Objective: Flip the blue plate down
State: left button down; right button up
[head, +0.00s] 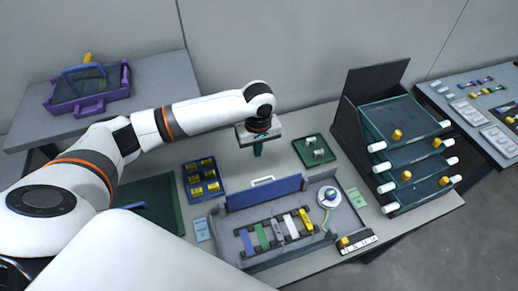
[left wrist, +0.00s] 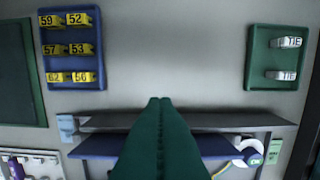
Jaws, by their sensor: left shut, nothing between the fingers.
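The blue plate (head: 264,191) stands raised along the back edge of the grey fixture (head: 337,240) in the head view. A small white handle (head: 262,181) shows by its upper edge. In the left wrist view the plate (left wrist: 100,146) is a blue strip across the lower part, its middle hidden by my fingers. My left gripper (head: 257,152) is shut and empty, pointing down above the table behind the plate, apart from it. Its closed green fingers (left wrist: 159,102) fill the lower middle of the wrist view. My right gripper is not in view.
A blue tray of yellow labelled blocks (head: 190,168) lies left of the fixture, and a green tray with two white pieces (head: 297,149) lies right. Coloured strips and a white spool (head: 329,195) sit inside the fixture. A tiered rack (head: 365,135) stands at right.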

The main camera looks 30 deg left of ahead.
aim_at(263, 189)
pick_arm(q)
notch_tip(263, 189, down, 7)
jog(key=p, duration=0.1)
jog(key=s+d+p, duration=0.1)
jog(key=s+d+r+p, duration=0.1)
jog(key=shift+s+d, duration=0.25)
jog(key=shift+d, duration=0.1)
jog(key=shift+w, duration=0.2)
